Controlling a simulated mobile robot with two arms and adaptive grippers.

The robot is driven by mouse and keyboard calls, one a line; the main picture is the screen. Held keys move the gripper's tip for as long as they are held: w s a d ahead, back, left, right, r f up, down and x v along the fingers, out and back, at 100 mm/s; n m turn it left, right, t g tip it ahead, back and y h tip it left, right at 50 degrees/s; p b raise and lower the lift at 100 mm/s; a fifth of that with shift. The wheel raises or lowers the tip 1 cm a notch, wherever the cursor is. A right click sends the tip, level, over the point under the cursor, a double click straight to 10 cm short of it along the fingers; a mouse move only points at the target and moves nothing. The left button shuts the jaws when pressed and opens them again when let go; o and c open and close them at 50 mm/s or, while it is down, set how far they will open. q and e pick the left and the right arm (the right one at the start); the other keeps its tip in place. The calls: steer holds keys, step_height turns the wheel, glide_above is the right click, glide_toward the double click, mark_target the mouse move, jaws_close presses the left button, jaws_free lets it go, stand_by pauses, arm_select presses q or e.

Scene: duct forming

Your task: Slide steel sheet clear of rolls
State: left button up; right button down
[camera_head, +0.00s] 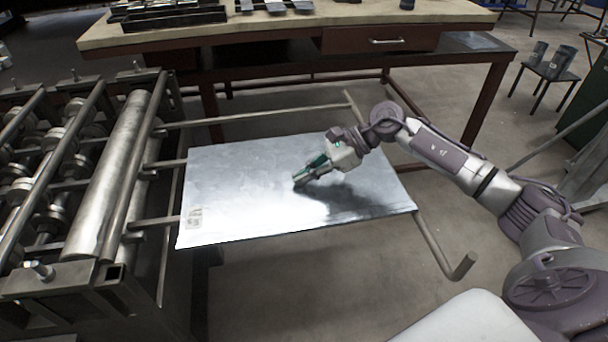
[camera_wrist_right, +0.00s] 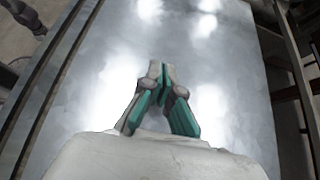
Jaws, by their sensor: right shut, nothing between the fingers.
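The steel sheet (camera_head: 245,190) lies flat on the bar frame to the right of the rolls (camera_head: 113,180) in the head view. A gap shows between its left edge and the nearest roll. A small label mark sits near its front left corner. My right gripper (camera_head: 299,182) is over the middle of the sheet with its fingers together and empty. In the right wrist view my right gripper (camera_wrist_right: 161,68) points along the bright sheet (camera_wrist_right: 215,85). I cannot tell whether the fingertips touch the surface. My left gripper is not in view.
The support frame's bars (camera_head: 265,114) run out from the roll machine, and an upturned bar end (camera_head: 463,266) stands at the front right. A workbench (camera_head: 290,32) with trays and parts stands behind. A small stool (camera_head: 548,72) is at the far right. Floor is open right of the frame.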

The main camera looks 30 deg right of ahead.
mark_target(338, 178)
steer(key=shift+s+d+f, duration=0.15)
steer(key=shift+f, duration=0.4)
steer(key=shift+d+r, duration=0.1)
steer(key=shift+r, duration=0.6)
steer(key=shift+d+f, duration=0.1)
steer(key=s+d+b, duration=0.1)
steer(key=d, duration=0.2)
steer(key=d+b, duration=0.1)
steer(key=d, duration=0.2)
steer(key=s+d+b, duration=0.1)
steer(key=d, duration=0.3)
steer(key=shift+s+r, duration=0.2)
steer(key=shift+s, duration=0.15)
steer(key=shift+s+d+r, duration=0.15)
steer(key=shift+d, duration=0.4)
